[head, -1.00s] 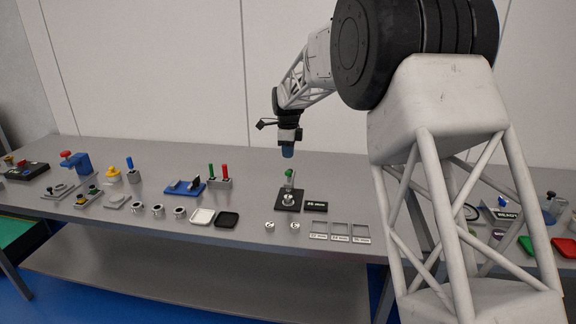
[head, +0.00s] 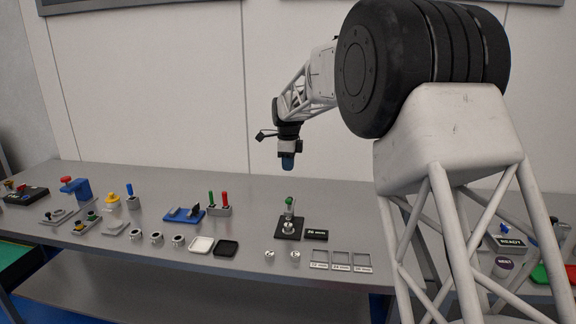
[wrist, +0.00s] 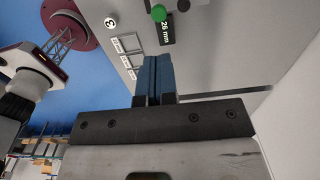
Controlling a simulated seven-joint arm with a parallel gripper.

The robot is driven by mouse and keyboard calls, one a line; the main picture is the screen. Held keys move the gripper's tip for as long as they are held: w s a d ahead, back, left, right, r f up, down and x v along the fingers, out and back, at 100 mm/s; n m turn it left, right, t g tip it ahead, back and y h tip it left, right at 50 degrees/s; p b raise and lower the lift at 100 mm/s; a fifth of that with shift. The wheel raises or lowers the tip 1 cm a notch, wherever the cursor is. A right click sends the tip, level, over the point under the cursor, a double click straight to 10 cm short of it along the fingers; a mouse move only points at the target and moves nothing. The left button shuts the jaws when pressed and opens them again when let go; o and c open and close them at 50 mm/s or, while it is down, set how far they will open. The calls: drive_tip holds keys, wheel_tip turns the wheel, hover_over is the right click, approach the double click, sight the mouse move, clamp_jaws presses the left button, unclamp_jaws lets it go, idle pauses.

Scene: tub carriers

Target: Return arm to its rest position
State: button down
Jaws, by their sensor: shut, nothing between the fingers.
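My gripper (head: 287,163) hangs above the back part of the grey table (head: 240,262), over the black stand with a green knob (head: 289,228). It is clear of everything on the table. In the wrist view its blue fingers (wrist: 153,78) are pressed together with nothing between them. The green knob (wrist: 158,13) shows just past the fingertips in that view.
A "26 mm" label block (head: 316,235) lies beside the stand. A blue press (head: 76,188) stands left. The air around the gripper is free.

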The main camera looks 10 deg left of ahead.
drive_tip(key=shift+d, duration=0.1)
drive_tip(key=s+d+r+n+t, duration=0.1)
drive_tip(key=s+d+r+n, duration=0.3)
drive_tip(key=s+d, duration=0.8)
drive_tip(key=s+d+r+n, duration=0.5)
drive_tip(key=s+d, duration=0.5)
drive_tip(key=s, duration=0.4)
drive_tip(key=s+d+f+n, duration=0.3)
drive_tip(key=s, duration=0.7)
drive_tip(key=s+d+f+n+t, duration=0.1)
drive_tip(key=s+d+f+n, duration=0.2)
drive_tip(key=s, duration=0.8)
drive_tip(key=s+d+f+n, duration=0.2)
drive_tip(key=s+d, duration=0.3)
drive_tip(key=s, duration=0.6)
drive_tip(key=shift+d+f+n, duration=0.2)
drive_tip(key=shift+f+n, duration=0.2)
drive_tip(key=shift+f, duration=0.45)
